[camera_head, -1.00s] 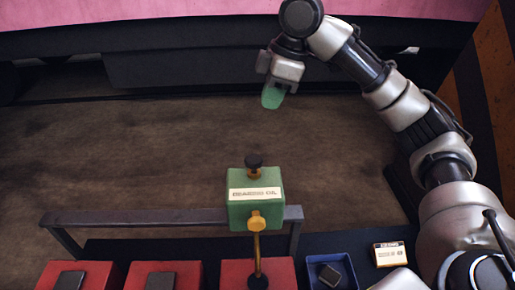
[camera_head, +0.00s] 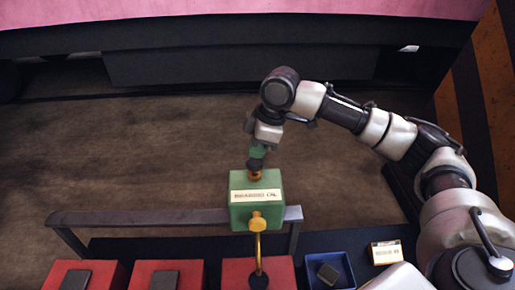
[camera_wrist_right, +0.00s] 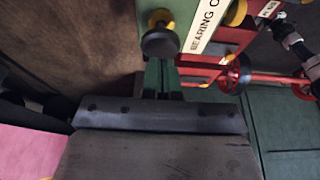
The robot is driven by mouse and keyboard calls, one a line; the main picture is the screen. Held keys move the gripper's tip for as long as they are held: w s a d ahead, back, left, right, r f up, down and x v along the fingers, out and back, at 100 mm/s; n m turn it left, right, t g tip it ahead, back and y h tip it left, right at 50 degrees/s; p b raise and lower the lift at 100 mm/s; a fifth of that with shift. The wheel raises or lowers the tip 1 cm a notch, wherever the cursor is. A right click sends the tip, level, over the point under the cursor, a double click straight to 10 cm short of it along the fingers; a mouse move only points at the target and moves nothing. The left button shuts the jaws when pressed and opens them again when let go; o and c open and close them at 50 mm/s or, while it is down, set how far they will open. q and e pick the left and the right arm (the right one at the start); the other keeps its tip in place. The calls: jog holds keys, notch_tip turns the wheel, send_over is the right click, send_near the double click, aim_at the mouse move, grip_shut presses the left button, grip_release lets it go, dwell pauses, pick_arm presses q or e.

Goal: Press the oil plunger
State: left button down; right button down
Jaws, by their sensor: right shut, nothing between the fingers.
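The green oil box (camera_head: 256,212) with a "BEARING OIL" label stands at the middle front, with a yellow fitting and a curved pipe below. Its plunger, a black knob (camera_head: 254,164) on a yellow collar, sticks up from its top. The knob also shows in the wrist view (camera_wrist_right: 160,42), beyond my fingertips. My right gripper (camera_head: 258,152), with green fingers, is shut and empty just above the knob. Whether the tips touch the knob, I cannot tell. The shut fingers also show in the wrist view (camera_wrist_right: 161,78). My left gripper is not in view.
Red blocks (camera_head: 108,269) with dark pads stand along the front. A blue tray (camera_head: 314,262) with a dark piece and a small labelled box (camera_head: 386,253) lie to the right. The brown floor (camera_head: 120,150) behind is clear.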

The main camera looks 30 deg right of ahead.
aim_at(258, 163)
jog(key=shift+f, duration=0.75)
jog(key=shift+f, duration=0.1)
jog(key=shift+s+f+p, duration=0.1)
jog(key=shift+f+p, duration=0.25)
jog(key=shift+f, duration=1.05)
jog(key=b+v, duration=0.2)
jog(key=v, duration=0.9)
jog(key=shift+r, duration=0.15)
